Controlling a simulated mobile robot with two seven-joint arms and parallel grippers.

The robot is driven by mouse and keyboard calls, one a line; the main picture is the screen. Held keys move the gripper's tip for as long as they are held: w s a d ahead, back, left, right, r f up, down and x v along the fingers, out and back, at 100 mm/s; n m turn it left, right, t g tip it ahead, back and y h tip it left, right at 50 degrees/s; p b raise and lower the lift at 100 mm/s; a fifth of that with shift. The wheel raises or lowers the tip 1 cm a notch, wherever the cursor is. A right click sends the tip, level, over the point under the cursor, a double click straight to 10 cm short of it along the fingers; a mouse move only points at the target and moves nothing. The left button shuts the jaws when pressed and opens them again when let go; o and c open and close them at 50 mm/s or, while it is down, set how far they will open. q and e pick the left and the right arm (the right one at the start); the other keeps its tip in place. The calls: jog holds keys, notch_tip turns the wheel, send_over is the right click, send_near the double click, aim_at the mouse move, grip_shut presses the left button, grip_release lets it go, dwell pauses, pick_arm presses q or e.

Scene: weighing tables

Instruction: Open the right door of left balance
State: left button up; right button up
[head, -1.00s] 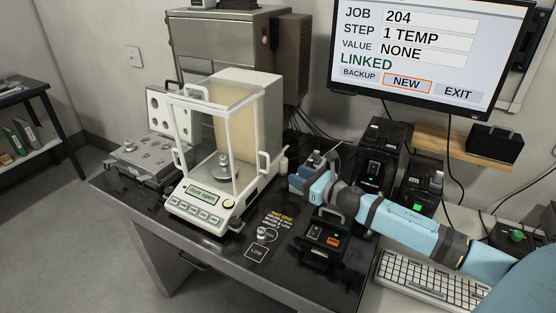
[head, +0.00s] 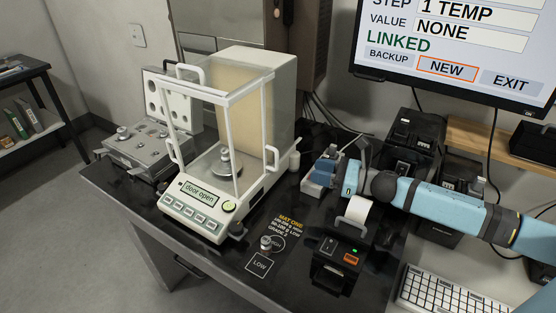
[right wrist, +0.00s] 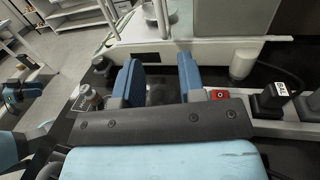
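The left balance (head: 195,208) is white with a glass draft shield, and its display reads "door open". A weight sits on the pan (head: 226,170) inside. My right gripper (head: 318,174) is to the right of the balance, apart from the handle. In the right wrist view its blue fingers (right wrist: 157,82) are spread with nothing between them. A blue part at that view's left edge may be my left gripper; its fingers are unclear.
A printer with a paper roll (head: 341,262) and a small weight (head: 266,243) are nearer the front. An open weight case (head: 142,142) is left of the balance. The monitor (head: 455,50) hangs at the upper right.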

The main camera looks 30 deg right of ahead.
aim_at(277, 166)
jog(key=p+x, duration=0.1)
jog(key=x, duration=1.1)
jog(key=shift+w, duration=0.1)
grip_shut()
